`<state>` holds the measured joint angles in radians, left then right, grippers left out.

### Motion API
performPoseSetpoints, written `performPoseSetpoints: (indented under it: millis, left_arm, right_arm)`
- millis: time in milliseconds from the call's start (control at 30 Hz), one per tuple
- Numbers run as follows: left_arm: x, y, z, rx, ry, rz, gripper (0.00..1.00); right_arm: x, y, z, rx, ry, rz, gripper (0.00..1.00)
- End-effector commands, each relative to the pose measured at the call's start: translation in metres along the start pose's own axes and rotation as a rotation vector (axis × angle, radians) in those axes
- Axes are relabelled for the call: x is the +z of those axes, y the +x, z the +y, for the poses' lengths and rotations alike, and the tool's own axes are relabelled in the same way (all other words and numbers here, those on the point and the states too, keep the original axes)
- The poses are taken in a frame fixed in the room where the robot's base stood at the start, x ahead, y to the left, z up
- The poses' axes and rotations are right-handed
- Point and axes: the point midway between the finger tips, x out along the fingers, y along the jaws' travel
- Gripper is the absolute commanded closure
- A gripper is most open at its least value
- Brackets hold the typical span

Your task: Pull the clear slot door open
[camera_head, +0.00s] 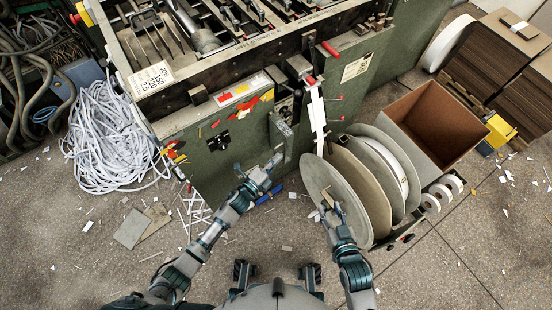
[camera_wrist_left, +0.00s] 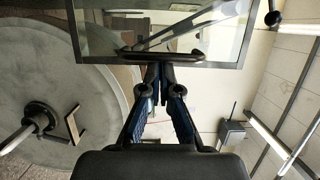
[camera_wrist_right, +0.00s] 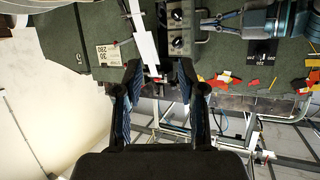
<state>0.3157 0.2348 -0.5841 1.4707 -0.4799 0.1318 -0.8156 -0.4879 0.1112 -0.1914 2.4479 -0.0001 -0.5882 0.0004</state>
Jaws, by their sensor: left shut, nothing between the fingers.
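The clear slot door (camera_wrist_left: 100,35) is a see-through pane with a dark frame at the top of the left wrist view. A black bar handle (camera_wrist_left: 190,57) runs along its lower part. My left gripper (camera_wrist_left: 160,68) is shut with its fingertips together, right at the handle; nothing shows between them, and I cannot tell whether they touch it. In the head view my left gripper (camera_head: 275,161) is low against the front of the green machine (camera_head: 219,160). My right gripper (camera_wrist_right: 156,72) is open and empty; in the head view it (camera_head: 329,207) is beside the large discs.
Large grey discs (camera_head: 323,183) stand right of the door area, close to both arms. A brown open box (camera_head: 430,120) is behind them. A white strip heap (camera_head: 110,140) lies left.

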Motion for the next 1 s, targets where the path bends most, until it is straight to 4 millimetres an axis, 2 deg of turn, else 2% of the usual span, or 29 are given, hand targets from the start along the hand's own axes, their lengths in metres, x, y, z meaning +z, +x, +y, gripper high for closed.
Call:
performPoseSetpoints:
  millis: [133,333,467,1000]
  left_arm:
    - [0.001,0.000,-0.001,-0.002,0.005,0.018,1.00]
    - [0.021,-0.015,-0.003,0.001,0.007,0.134,1.00]
    - [0.029,-0.023,-0.001,-0.002,-0.001,0.136,1.00]
    - [0.026,-0.022,0.001,0.000,-0.001,0.135,1.00]
  right_arm:
    - [-0.001,-0.001,0.000,0.001,0.000,-0.003,0.60]
    - [0.018,-0.010,0.003,0.008,-0.005,-0.131,0.60]
    - [0.025,-0.011,0.003,0.011,-0.006,-0.166,0.60]
    - [0.025,-0.009,0.004,0.010,-0.004,-0.162,0.60]
